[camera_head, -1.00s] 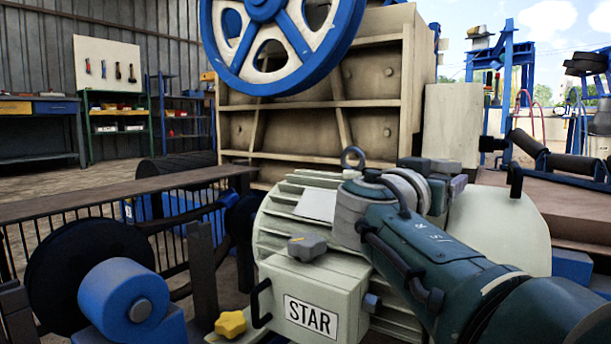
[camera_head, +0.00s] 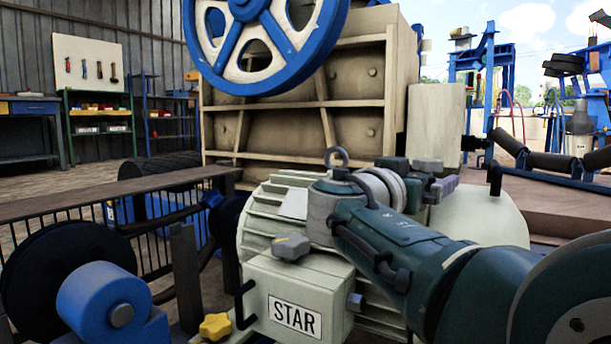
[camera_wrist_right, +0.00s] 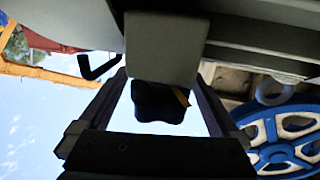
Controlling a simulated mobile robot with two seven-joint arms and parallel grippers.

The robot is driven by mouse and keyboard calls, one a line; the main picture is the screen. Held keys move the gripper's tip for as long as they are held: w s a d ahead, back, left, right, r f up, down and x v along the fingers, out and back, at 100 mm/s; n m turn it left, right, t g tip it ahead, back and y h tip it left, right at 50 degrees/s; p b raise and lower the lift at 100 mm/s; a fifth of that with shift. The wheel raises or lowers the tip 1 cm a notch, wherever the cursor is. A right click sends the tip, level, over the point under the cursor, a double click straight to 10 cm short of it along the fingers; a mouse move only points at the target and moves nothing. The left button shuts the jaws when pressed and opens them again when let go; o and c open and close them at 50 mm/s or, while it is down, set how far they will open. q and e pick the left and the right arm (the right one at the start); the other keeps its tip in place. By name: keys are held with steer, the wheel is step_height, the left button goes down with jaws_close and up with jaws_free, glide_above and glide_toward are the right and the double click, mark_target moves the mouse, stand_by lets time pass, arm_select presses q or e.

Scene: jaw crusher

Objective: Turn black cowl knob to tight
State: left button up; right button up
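The black lobed knob (camera_wrist_right: 160,103) shows in the right wrist view in front of a grey block (camera_wrist_right: 160,50), with a small orange mark at its edge. My right gripper (camera_wrist_right: 161,85) has one finger on each side of the knob, with sky showing in the gaps, so it is open around or just short of it; depth is unclear. In the head view my right gripper (camera_head: 436,178) is over the top of the pale motor (camera_head: 280,230), beside its smooth cowl (camera_head: 480,215). The knob is not clearly discernible there. My left gripper is out of view.
A box labelled STAR (camera_head: 295,316) has a grey knob (camera_head: 291,246); a yellow knob (camera_head: 215,326) sits beside it. A lifting ring (camera_head: 337,157) and a black hooked handle (camera_head: 495,178) stand on the motor. The blue-wheeled crusher (camera_head: 300,120) rises behind.

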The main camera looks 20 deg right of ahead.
steer(key=shift+a, duration=0.15)
steer(key=shift+s+a+r+p, duration=0.1)
steer(key=shift+s+a+p, duration=0.1)
steer(key=shift+a+p, duration=0.15)
steer(key=p+v, duration=0.3)
steer(key=v, duration=0.6)
steer(key=shift+p, duration=0.3)
steer(key=shift+d, duration=0.1)
